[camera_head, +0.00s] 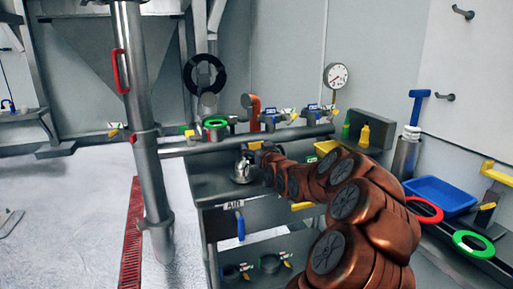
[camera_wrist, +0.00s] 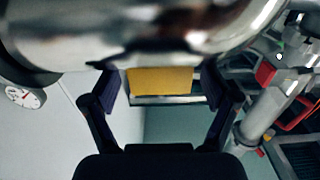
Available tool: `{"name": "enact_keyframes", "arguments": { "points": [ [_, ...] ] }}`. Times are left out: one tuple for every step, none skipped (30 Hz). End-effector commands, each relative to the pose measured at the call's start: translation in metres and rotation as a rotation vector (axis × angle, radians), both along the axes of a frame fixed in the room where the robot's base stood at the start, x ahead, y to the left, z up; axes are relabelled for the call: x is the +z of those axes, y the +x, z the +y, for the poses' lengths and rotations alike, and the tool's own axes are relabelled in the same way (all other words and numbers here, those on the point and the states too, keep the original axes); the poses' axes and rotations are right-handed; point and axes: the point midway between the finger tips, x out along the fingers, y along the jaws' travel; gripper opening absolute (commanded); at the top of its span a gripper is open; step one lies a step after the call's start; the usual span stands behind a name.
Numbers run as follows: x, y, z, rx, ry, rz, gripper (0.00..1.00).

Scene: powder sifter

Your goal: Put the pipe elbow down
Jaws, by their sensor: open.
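My gripper (camera_wrist: 160,85) is open, with one dark finger at each side of the wrist view. A large shiny metal piece, seemingly the pipe elbow (camera_wrist: 130,35), fills the top of that view, right at the fingertips. I cannot tell whether they still touch it. In the head view a small silver fitting, likely the same elbow (camera_head: 241,171), sits at the grey bench by my gripper (camera_head: 256,150). My copper-coloured arm hides part of the bench there. A yellow block (camera_wrist: 160,80) shows between the fingers in the wrist view.
A thick horizontal pipe (camera_head: 235,141) runs behind my gripper, with valves above it. A blue tray (camera_head: 440,195), a red ring (camera_head: 426,209) and a green ring (camera_head: 473,243) lie at right. A vertical column (camera_head: 147,150) stands at left.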

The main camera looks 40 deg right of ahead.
Motion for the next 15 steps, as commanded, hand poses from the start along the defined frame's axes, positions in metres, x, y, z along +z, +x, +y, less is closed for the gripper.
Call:
{"name": "enact_keyframes", "arguments": {
  "points": [
    [0.0,0.0,0.0,0.0,0.0,0.0,0.86],
    [0.0,0.0,0.0,0.0,0.0,0.0,0.86],
    [0.0,0.0,0.0,0.0,0.0,0.0,0.86],
    [0.0,0.0,0.0,0.0,0.0,0.0,0.86],
    [0.001,0.0,0.0,0.0,0.0,0.0,0.86],
    [0.002,0.0,0.0,0.0,0.0,0.0,0.86],
    [0.003,0.0,0.0,0.0,0.0,0.0,0.86],
    [0.005,0.0,0.0,0.0,0.0,0.0,0.86],
    [0.003,-0.003,0.001,-0.001,0.001,0.0,0.86],
    [0.002,-0.006,0.001,-0.001,0.001,0.0,0.86],
    [0.003,-0.008,0.002,-0.001,0.001,0.0,0.86],
    [0.003,-0.013,0.003,-0.002,0.001,0.0,0.86],
    [0.003,-0.017,0.004,-0.002,0.001,-0.001,0.86],
    [0.003,-0.02,0.005,-0.002,0.001,-0.001,0.86],
    [0.003,-0.025,0.008,-0.001,0.002,-0.001,0.86]
  ]
}}
